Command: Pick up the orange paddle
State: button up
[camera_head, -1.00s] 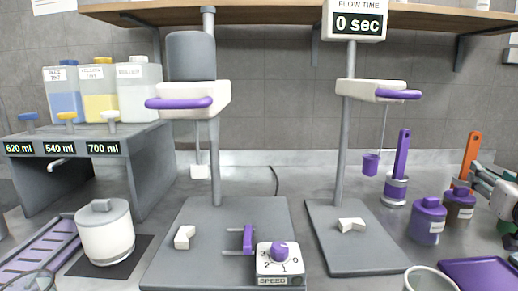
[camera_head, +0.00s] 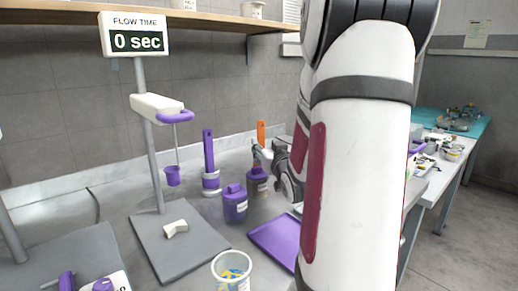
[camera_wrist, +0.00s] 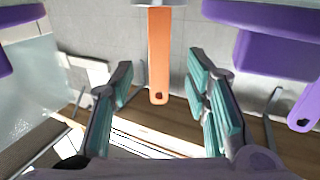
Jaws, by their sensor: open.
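The orange paddle (camera_head: 261,133) stands upright at the back of the counter, its lower part hidden behind my gripper and a purple-lidded jar. In the wrist view its flat orange handle (camera_wrist: 159,60), with a small hole at the end, lies between my two fingers. My gripper (camera_wrist: 161,72) is open, with teal pads spread on either side of the handle; a gap shows on both sides. In the head view my gripper (camera_head: 268,155) is just in front of the paddle, partly hidden by my arm.
A purple paddle (camera_head: 208,150) stands upright to the left. Purple-lidded jars (camera_head: 235,204) (camera_head: 257,182) stand close in front. A purple tray (camera_head: 272,238) and a cup (camera_head: 231,270) lie nearer. A stand with a flow-time display (camera_head: 136,42) is at left.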

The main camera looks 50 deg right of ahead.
aim_at(262, 141)
jog(key=shift+b+x, duration=0.3)
jog(key=shift+x, duration=2.7)
grip_shut()
